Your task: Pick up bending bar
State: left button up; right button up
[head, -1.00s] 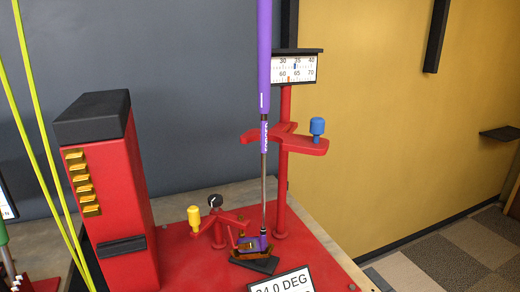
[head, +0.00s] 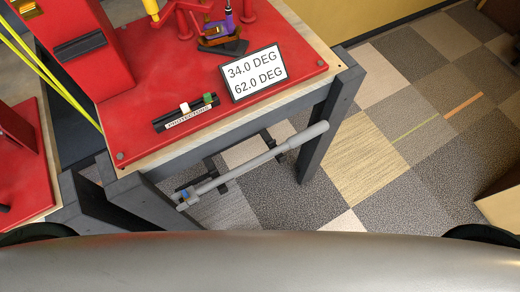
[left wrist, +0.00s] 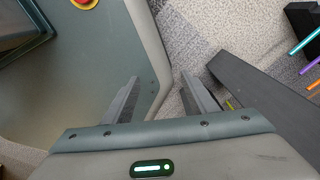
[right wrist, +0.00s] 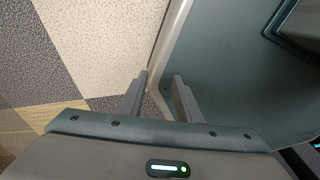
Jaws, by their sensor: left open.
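The bending bar (head: 252,163) is a long grey bar in the head view. It rests on dark brackets below the front edge of the red-topped bench, slanting from lower left to upper right. Its lower-left end has a small blue mark, and its other end is a thicker grey grip. My left gripper (left wrist: 160,80) is open and empty in the left wrist view. My right gripper (right wrist: 160,79) shows its fingers apart with nothing between them in the right wrist view. Neither gripper shows in the head view, and the bar is not in either wrist view.
The red bench top (head: 150,95) holds an angle display (head: 254,74) and a protectors holder (head: 187,113). A dark bench leg (head: 332,125) stands by the bar's right end. Open carpet (head: 400,165) lies to the right. A dark beam (left wrist: 265,100) shows near my left gripper.

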aim_at(315, 130)
jog(key=k+l, duration=0.1)
jog(key=l, duration=1.1)
jog(key=k+l, duration=0.15)
jog(key=l, duration=0.45)
jog(key=k+l, duration=0.1)
jog(key=l, duration=0.55)
jog(key=z, duration=0.05)
